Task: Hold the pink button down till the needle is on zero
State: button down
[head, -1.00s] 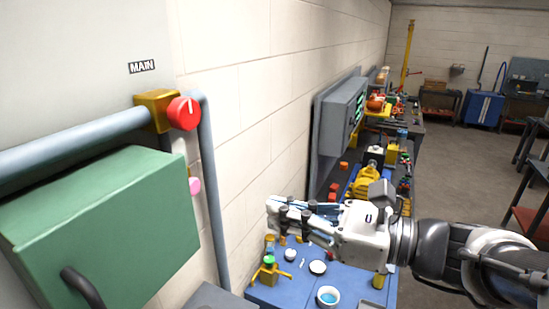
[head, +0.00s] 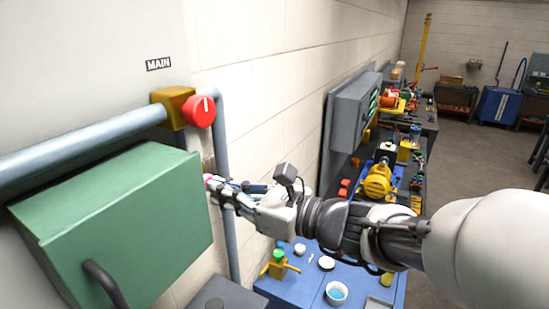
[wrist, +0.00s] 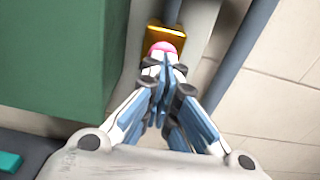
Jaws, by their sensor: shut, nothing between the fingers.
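The pink button (wrist: 162,47) shows in the wrist view on a yellow housing (wrist: 165,36), right at the tips of my gripper (wrist: 164,62). In the head view a sliver of the pink button (head: 209,181) shows beside the right edge of the green box, with my gripper (head: 213,188) at it. The fingers are shut with nothing between them. The fingertips appear to touch the button; whether it is pressed in I cannot tell. No needle or dial can be made out in either view.
The green box (head: 120,225) with a dark handle stands close left of my gripper. A red knob (head: 201,111) on a yellow valve sits above, on a grey pipe (head: 80,141). A blue bench (head: 300,288) with small dishes lies below right. The wall is on the far side.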

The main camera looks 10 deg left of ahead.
dwell(0.3)
jog(key=shift+b+x, duration=0.35)
jog(key=shift+x, duration=0.55)
jog(key=shift+r, duration=0.3)
dwell(1.5)
